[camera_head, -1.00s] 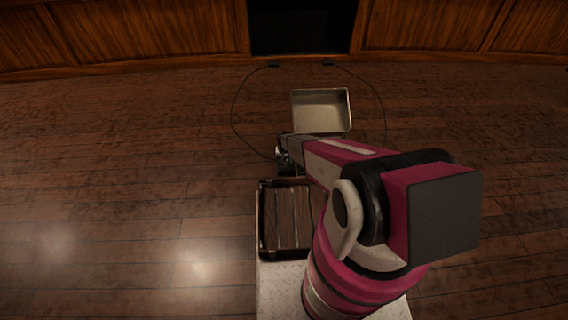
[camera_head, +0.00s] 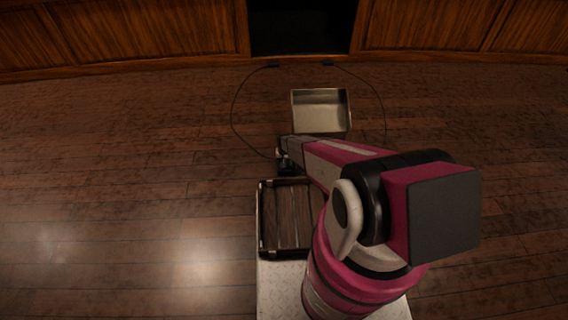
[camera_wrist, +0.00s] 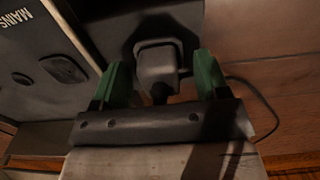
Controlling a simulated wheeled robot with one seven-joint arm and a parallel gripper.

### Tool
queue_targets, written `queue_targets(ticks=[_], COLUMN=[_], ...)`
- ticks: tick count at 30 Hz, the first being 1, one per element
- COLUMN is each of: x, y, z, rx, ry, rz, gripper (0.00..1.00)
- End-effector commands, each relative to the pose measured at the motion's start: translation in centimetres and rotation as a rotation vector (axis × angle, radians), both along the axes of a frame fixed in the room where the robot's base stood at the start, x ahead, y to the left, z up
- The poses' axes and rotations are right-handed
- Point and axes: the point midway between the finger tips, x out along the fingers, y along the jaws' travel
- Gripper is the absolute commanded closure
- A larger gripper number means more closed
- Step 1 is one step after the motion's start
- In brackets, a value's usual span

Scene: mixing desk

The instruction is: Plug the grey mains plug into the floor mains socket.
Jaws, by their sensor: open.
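The grey mains plug (camera_wrist: 158,68) shows in the wrist view, against a dark surface, between the two green fingers of my gripper (camera_wrist: 161,82). The fingers are open on either side of the plug, and firm contact cannot be seen. I cannot tell whether the plug sits in a socket opening. In the head view my gripper (camera_head: 284,160) is small and partly hidden by my arm, just beyond the brown-framed tray; the plug cannot be made out there.
A pale open metal box (camera_head: 321,91) stands beyond my gripper. A brown-framed tray (camera_head: 262,220) is nearer. A thin dark cable (camera_head: 234,108) loops across the wooden floor, and a cable (camera_wrist: 262,98) curves right of the plug. The floor on the left is clear.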

Motion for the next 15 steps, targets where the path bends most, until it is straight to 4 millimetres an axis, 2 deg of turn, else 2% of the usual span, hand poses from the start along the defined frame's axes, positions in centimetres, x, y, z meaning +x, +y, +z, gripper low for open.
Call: queue_targets(ticks=[8,9,11,15], x=[0.01,0.0,0.01,0.0], y=[0.0,0.0,0.0,0.0], z=[0.0,0.0,0.0,0.0], rx=[0.0,0.0,0.0,0.0], ry=[0.0,0.0,0.0,0.0], rz=[0.0,0.0,0.0,0.0], gripper=[0.32,0.35,0.55,1.0])
